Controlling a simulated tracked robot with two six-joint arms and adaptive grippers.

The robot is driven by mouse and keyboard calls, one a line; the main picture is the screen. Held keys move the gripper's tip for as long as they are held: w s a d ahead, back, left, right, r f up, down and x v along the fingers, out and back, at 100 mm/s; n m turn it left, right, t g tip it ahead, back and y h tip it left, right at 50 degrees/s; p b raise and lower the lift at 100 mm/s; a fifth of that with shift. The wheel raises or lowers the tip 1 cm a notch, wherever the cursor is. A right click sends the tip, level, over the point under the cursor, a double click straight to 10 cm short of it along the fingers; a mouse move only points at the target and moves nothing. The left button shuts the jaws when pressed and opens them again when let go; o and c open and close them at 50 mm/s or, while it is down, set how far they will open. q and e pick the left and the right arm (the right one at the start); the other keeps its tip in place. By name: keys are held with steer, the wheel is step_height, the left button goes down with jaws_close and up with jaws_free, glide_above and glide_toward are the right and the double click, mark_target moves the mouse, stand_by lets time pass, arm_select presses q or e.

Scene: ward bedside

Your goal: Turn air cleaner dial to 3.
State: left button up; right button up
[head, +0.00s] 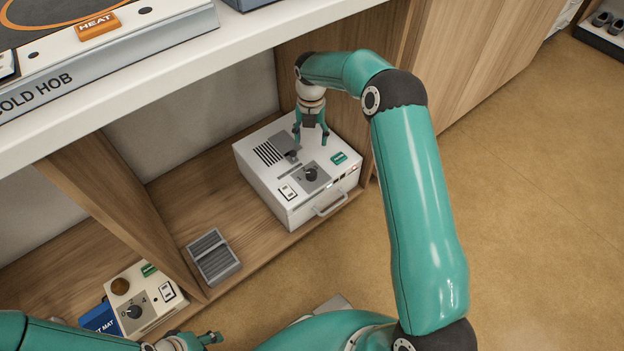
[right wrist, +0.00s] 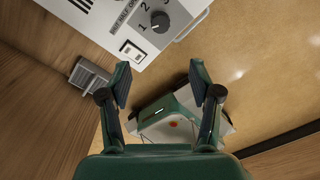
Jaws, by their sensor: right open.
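The white box with vent slots, which I take to be the air cleaner (head: 262,182), stands on the lower shelf. Its black dial (head: 311,174) sits on a grey plate on top. In the right wrist view the dial (right wrist: 160,21) shows near the top edge, with 1, 2 and 3 around it; I cannot tell which number it points to. My right gripper (head: 311,143) is open and empty, above the top of the box, behind the dial and apart from it. Its spread fingers (right wrist: 160,85) show in the wrist view. My left gripper (head: 208,340) is at the bottom edge, its jaws unclear.
A white switch (head: 287,192) lies beside the dial, and a handle (head: 330,203) is on the box's front. A grey ribbed block (head: 213,257) and a cream unit with another dial (head: 141,297) stand to the left. The counter (head: 170,70) overhangs the shelf. Wooden panels flank the box.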

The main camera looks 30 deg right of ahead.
mark_target(311, 172)
step_height(311, 172, down, 17)
steer(key=b, duration=0.5)
steer(key=shift+r, duration=0.2)
steer(key=c, duration=1.1)
